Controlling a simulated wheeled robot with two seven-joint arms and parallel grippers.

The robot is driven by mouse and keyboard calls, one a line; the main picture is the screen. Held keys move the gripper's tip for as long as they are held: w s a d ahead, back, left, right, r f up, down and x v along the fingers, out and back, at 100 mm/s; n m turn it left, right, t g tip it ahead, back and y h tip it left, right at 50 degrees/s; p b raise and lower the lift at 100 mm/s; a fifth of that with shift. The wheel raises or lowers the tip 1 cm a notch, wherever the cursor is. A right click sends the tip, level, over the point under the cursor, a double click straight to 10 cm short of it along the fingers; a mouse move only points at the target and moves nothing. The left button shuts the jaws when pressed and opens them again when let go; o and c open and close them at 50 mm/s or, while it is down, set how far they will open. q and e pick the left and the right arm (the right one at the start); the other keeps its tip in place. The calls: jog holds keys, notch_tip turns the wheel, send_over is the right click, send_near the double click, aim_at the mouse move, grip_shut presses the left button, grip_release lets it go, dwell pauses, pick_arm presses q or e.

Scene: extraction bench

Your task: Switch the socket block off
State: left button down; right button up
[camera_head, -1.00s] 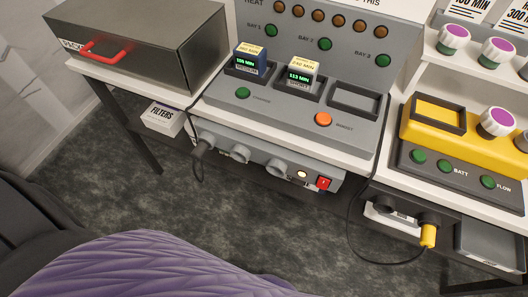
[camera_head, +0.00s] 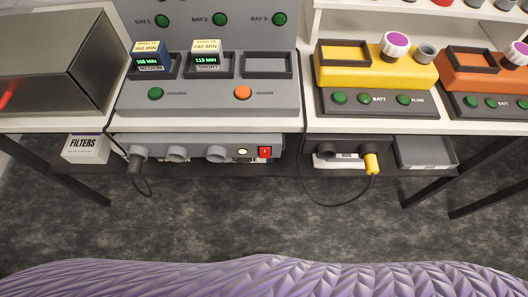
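The grey socket block (camera_head: 196,152) is mounted under the front edge of the bench, below the charging station. It has several round sockets, with a dark plug (camera_head: 136,158) and its cable in the leftmost one. At its right end are a small round indicator (camera_head: 242,152), which looks lit pale yellow, and a red rocker switch (camera_head: 265,152). Which way the rocker is tilted is too small to tell. Neither of my grippers is in view.
The charging station (camera_head: 200,106) above holds a blue-cased pack (camera_head: 147,58) and a white-cased pack (camera_head: 205,58); its right bay is empty. A yellow plug (camera_head: 371,163) and hanging cable are to the right. A FILTERS box (camera_head: 86,148) sits left. The floor in front is clear.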

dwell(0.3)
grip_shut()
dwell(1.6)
